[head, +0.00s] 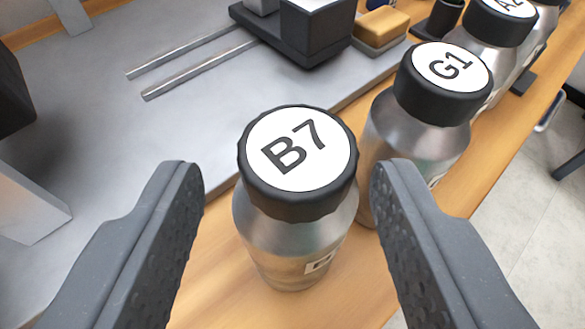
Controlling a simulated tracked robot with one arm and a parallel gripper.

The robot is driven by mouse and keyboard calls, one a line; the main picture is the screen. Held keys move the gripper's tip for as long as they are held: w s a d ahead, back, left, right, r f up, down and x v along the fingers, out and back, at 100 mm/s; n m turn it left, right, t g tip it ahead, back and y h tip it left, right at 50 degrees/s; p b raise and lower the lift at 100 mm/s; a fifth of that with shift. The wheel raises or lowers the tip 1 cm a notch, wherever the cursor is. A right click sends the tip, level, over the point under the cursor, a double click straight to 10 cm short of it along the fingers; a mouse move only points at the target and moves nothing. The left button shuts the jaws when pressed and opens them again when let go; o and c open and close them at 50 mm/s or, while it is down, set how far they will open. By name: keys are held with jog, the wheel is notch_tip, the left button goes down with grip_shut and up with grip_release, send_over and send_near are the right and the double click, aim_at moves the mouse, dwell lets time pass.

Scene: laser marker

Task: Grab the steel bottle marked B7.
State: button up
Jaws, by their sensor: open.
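The steel bottle marked B7 (295,238) stands upright on the wooden table. It has a black cap with a white round label reading B7. My gripper (287,175) is open, with one dark finger to the left of the bottle and the other to the right. The bottle's cap shows between the fingertips, with a visible gap on the left and a narrow one on the right. I cannot tell how far the fingertips are above or in front of the bottle.
A steel bottle marked G1 (415,135) stands close behind B7 to the right, partly behind my right finger. More capped bottles (497,45) line up beyond it. A grey plate (120,130) with two metal rails and a black block lies left. The table edge and floor are right.

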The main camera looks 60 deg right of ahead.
aim_at(289, 140)
jog(key=shift+f+b+x, duration=0.1)
jog(key=shift+b+x, duration=0.15)
jog(key=shift+x, duration=1.35)
jog(key=shift+f+b+x, duration=0.15)
jog(key=shift+b+x, duration=0.05)
jog(key=shift+x, duration=1.4)
jog(key=shift+a, duration=0.1)
jog(key=c, duration=0.8)
